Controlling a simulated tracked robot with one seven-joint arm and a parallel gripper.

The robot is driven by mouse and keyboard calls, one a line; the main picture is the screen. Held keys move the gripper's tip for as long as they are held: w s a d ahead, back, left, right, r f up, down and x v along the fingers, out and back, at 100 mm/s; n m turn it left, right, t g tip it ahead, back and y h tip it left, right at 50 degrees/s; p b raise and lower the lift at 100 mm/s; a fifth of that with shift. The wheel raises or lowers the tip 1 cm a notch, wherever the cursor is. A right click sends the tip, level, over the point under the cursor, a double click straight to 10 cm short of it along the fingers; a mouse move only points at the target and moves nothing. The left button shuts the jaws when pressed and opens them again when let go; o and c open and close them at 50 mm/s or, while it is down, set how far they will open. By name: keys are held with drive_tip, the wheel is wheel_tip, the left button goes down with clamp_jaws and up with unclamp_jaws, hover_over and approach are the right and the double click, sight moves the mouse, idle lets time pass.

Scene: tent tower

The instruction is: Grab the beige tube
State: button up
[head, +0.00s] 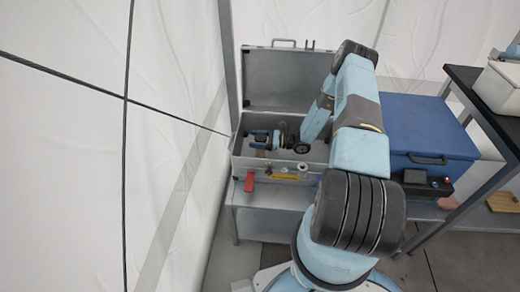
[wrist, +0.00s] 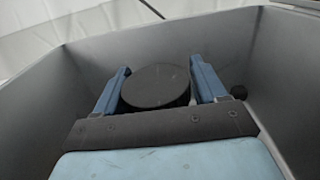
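My gripper (head: 262,138) is inside the open grey case, with its blue fingers pointing left in the head view. In the wrist view my gripper (wrist: 158,82) has its two blue fingers wide apart, one on each side of a dark round disc-like top (wrist: 155,86). The disc nearly fills the gap; I cannot tell whether the fingers touch it. A small beige patch (head: 260,153) shows just below the fingers in the head view and may be part of the beige tube. The body under the disc is hidden, so I cannot tell whether it is the tube.
The grey case (head: 238,148) has high walls close around my gripper, and its lid (head: 270,80) stands open behind. A blue box (head: 420,128) is right of my arm, near a black-topped table (head: 492,103). Tent fabric is at left.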

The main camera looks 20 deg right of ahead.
drive_tip(key=c, duration=1.1)
drive_tip(key=shift+r, duration=0.15)
drive_tip(key=shift+c, duration=0.2)
